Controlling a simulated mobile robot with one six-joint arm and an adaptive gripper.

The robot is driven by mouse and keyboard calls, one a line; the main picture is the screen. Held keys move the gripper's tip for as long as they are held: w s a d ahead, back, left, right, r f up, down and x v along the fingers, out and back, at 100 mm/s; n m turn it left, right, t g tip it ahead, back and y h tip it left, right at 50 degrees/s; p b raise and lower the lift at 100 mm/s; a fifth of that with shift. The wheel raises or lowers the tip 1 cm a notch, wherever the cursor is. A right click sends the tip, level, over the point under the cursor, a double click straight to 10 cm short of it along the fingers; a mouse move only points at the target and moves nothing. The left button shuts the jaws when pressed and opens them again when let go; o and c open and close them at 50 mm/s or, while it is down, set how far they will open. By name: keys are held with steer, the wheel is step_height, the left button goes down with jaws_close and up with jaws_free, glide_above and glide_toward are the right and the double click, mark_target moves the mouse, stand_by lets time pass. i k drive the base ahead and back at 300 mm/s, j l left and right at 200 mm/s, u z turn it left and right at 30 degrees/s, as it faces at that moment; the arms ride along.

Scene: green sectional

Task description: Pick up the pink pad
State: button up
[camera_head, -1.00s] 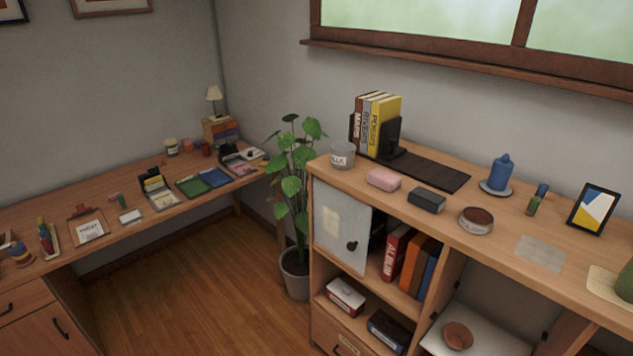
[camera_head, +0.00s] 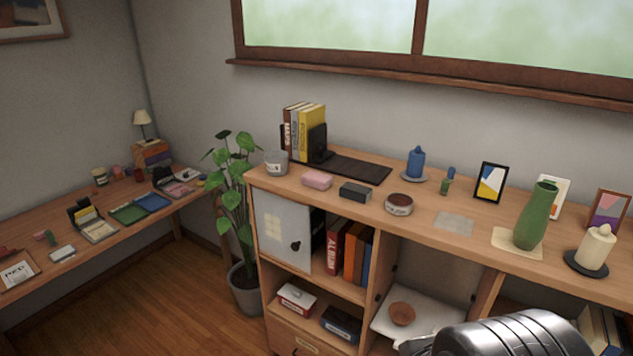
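A pink block with rounded edges (camera_head: 317,180) lies on top of the wooden cabinet, between a grey jar and a dark block. A flat pink pad-like piece (camera_head: 178,188) also shows in a dark open holder on the left desk. I cannot tell from its size what it is exactly. A dark, ridged part of my arm shows at the bottom right, in front of the cabinet and far from both pink things. My gripper's fingers do not show.
The cabinet top (camera_head: 290,182) also holds a grey jar (camera_head: 276,163), dark block (camera_head: 355,191), round tin (camera_head: 399,204), blue candle (camera_head: 416,163) and green vase (camera_head: 535,217). A plant (camera_head: 235,190) stands between cabinet and desk (camera_head: 150,213). Floor (camera_head: 170,300) is clear there.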

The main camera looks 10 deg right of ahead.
mark_target(319, 181)
steer(key=i+j+z, duration=0.15)
steer(key=z, duration=0.25)
steer(key=i+j+z, duration=0.1)
steer(key=j+z, duration=0.2)
steer(key=z, duration=0.15)
steer(key=j+z, duration=0.4)
steer(key=i+j+z, duration=0.1)
steer(key=j+z, duration=0.15)
steer(key=z, duration=0.2)
steer(key=j+z, duration=0.1)
steer(key=j, duration=0.8)
steer(key=k+j+z, duration=0.1)
steer(key=j, duration=0.8)
